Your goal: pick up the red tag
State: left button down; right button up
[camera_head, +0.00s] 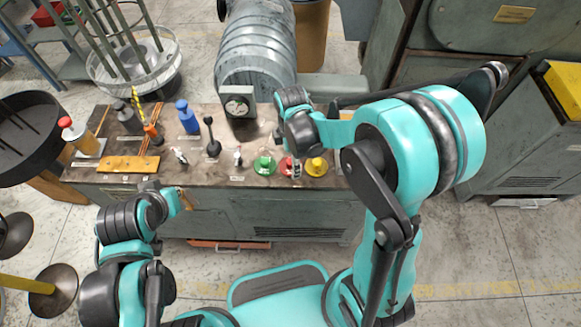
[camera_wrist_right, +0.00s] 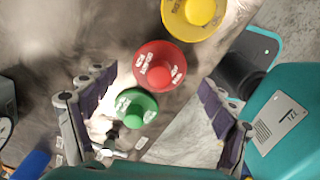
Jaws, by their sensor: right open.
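The red tag (camera_head: 287,167) is a round red disc with a raised knob, lying on the bench top between a green disc (camera_head: 264,164) and a yellow disc (camera_head: 316,166).
The yellow disc (camera_wrist_right: 195,12) is close beside the red tag. A grey coiled machine part (camera_head: 255,50) stands behind.

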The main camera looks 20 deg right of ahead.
jog(key=shift+f, duration=0.9)
jog(key=shift+r, duration=0.1)
jog(key=shift+c, duration=0.3)
jog(key=c, duration=1)
jog(key=shift+s, duration=0.15)
jog(key=c, duration=0.3)
jog(key=shift+c, duration=0.2)
jog(key=shift+o, duration=0.3)
